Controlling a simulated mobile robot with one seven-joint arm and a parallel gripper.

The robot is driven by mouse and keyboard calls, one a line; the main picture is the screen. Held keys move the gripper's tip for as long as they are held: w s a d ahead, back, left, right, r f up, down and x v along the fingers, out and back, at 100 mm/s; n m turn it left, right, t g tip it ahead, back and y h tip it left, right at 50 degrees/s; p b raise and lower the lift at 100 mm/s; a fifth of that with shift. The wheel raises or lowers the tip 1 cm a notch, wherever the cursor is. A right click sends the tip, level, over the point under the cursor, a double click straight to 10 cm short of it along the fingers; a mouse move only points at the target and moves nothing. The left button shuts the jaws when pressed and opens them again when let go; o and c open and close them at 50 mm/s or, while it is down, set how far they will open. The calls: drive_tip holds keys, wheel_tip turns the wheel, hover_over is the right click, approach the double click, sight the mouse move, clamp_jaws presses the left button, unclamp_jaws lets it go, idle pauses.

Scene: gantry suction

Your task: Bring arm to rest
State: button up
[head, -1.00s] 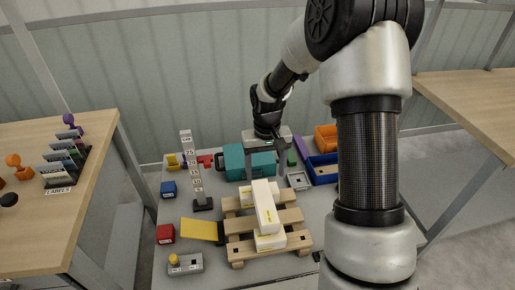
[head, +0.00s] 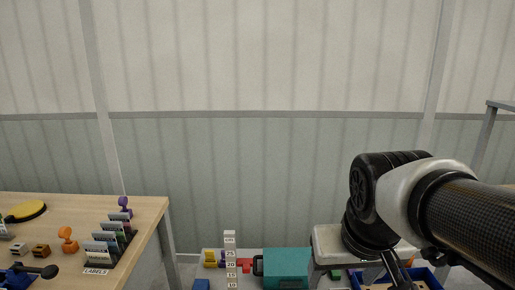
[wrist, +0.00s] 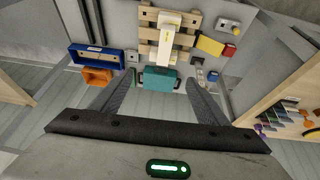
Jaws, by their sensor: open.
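My gripper (wrist: 157,84) shows in the wrist view with its two fingers spread wide and nothing between them. In the wrist view it hangs above the work table, apart from the things on it. In the head view my arm comes in from the right and bends down at the lower right, where the gripper's pale body (head: 328,245) shows. The fingertips are cut off or hard to make out there. White boxes (wrist: 168,52) lie on a wooden pallet (wrist: 146,33) in the wrist view; one box lies across the slats.
A teal case (head: 287,268) stands beside a number post (head: 230,262). Blue (wrist: 93,56) and orange bins (wrist: 99,76) lie left in the wrist view. A wooden side table (head: 75,222) with a label rack (head: 110,242) stands left. The space before the wall is clear.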

drive_tip(key=s+r+t, duration=0.1)
drive_tip(key=s, duration=0.3)
wheel_tip(320, 180, up, 16)
drive_tip(key=p, duration=1.6)
drive_tip(key=shift+s+a, duration=0.2)
drive_tip(key=shift+a, duration=0.05)
drive_tip(key=shift+r, duration=0.1)
